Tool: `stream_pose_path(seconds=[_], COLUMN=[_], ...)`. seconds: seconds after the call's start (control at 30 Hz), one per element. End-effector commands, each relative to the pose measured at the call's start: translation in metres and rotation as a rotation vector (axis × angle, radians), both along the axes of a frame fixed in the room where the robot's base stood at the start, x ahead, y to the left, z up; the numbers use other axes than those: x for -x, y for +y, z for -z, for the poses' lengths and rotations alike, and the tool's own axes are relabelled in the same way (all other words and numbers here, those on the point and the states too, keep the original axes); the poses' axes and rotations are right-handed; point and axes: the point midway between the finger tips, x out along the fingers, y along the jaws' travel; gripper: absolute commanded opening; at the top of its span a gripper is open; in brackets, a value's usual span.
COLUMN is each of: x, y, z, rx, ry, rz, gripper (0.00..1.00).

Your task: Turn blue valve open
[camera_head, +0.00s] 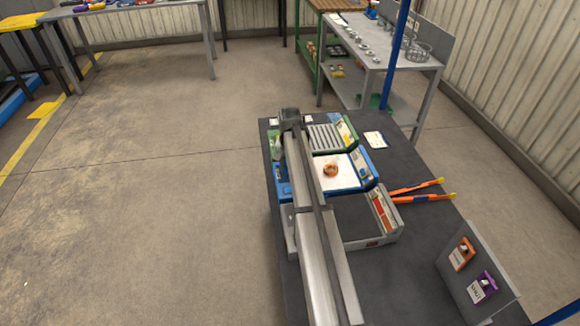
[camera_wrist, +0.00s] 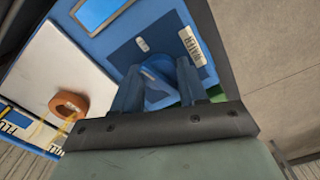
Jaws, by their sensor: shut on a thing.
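The blue valve (camera_wrist: 157,82) shows in the wrist view on a blue panel (camera_wrist: 118,52), close to a white label reading WATER (camera_wrist: 190,47). My gripper (camera_wrist: 158,78) is over the panel with one finger on each side of the valve's handle. It is shut on the handle. The fingers hide part of the valve. In the head view my arm covers the valve and most of my gripper at the left side of the blue unit (camera_head: 347,190).
An orange ring-shaped part (camera_wrist: 70,104) sits on the white plate beside the panel. Open floor (camera_head: 150,200) lies left.

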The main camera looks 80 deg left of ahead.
Motion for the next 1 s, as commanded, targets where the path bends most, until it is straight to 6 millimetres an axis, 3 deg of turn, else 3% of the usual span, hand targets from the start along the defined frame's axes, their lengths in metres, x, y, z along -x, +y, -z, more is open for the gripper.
stream_pose_path(seconds=[0.5, 1.0], x=[0.0012, 0.0031], y=[-0.001, -0.0018], z=[0.0005, 0.0009], rx=[0.003, 0.006], ry=[0.0, 0.003], rz=[0.341, 0.409], gripper=[0.12, 0.13])
